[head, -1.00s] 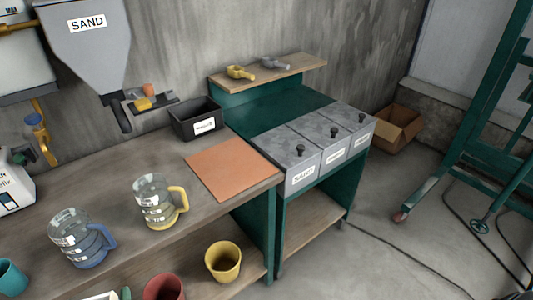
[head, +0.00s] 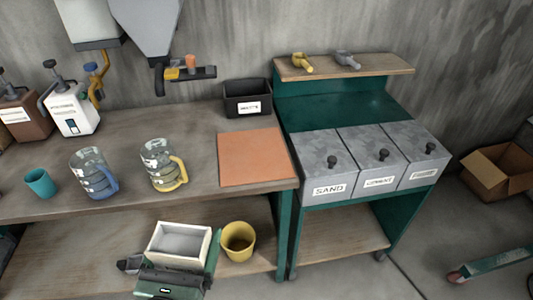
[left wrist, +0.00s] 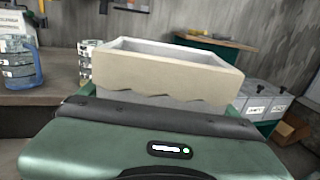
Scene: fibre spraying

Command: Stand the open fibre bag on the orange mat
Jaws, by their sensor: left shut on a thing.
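The open fibre bag (head: 180,243) is a cream, box-like bag with its top open and a pale grey inside. My left gripper (head: 174,266), green and black, is shut on it and holds it upright at the lower middle of the head view, in front of the bench. The bag (left wrist: 165,65) fills the upper middle of the left wrist view, and its underside is hidden by the gripper body. The orange mat (head: 250,157) lies flat and empty on the bench's right end, up and to the right of the bag. My right gripper is not in view.
Two measuring jugs, blue-handled (head: 92,173) and yellow-handled (head: 162,165), stand on the bench left of the mat. A black bin (head: 246,98) stands behind the mat. A yellow cup (head: 238,241) is below the bench top. Lidded bins (head: 322,165) stand to the right.

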